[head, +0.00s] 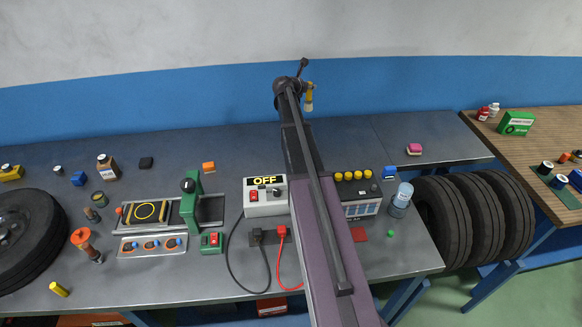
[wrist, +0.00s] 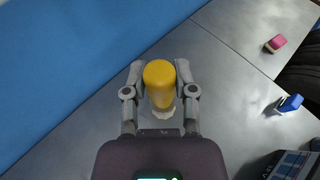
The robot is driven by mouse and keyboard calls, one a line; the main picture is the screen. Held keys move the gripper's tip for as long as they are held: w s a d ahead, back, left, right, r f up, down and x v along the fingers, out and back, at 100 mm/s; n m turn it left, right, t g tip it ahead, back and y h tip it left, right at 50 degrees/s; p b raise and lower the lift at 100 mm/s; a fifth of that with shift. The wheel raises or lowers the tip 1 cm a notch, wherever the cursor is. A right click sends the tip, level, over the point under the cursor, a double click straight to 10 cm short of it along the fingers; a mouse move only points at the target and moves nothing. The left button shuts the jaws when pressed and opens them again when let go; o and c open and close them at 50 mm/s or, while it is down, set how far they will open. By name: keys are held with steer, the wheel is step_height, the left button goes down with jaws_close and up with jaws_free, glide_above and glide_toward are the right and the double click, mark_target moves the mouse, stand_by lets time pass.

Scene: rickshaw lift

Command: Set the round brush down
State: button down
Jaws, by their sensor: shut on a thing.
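The round brush has a yellow handle and pale bristles. In the wrist view, the brush (wrist: 160,84) stands between the two grey fingers of my gripper (wrist: 160,72), which are shut on the yellow handle. In the head view, the brush (head: 309,97) hangs bristles down from my gripper (head: 307,86) at the far end of my arm, in front of the blue wall band. It looks raised above the back of the grey workbench (head: 240,150). The exact gap under the bristles cannot be told.
A pink-topped block (wrist: 276,43) and a blue block (wrist: 290,103) lie to the right in the wrist view. A battery (head: 358,195), a water bottle (head: 401,198) and an OFF switch box (head: 265,197) stand nearer the front. The bench's back strip looks largely clear.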

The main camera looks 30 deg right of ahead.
steer(key=s+a+f+b, duration=0.4)
steer(key=a+f+b, duration=0.6)
steer(key=a+f, duration=0.1)
steer(key=shift+s+f+m+g, duration=0.2)
steer(key=shift+s+m+g, duration=0.1)
steer(key=shift+s, duration=0.05)
steer(key=shift+a, duration=0.1)
steer(key=shift+b, duration=0.3)
step_height(320, 180, down, 6)
steer(key=b, duration=0.6)
steer(key=shift+f, duration=0.15)
steer(key=shift+f+b, duration=1.85)
steer(key=shift+b, duration=0.1)
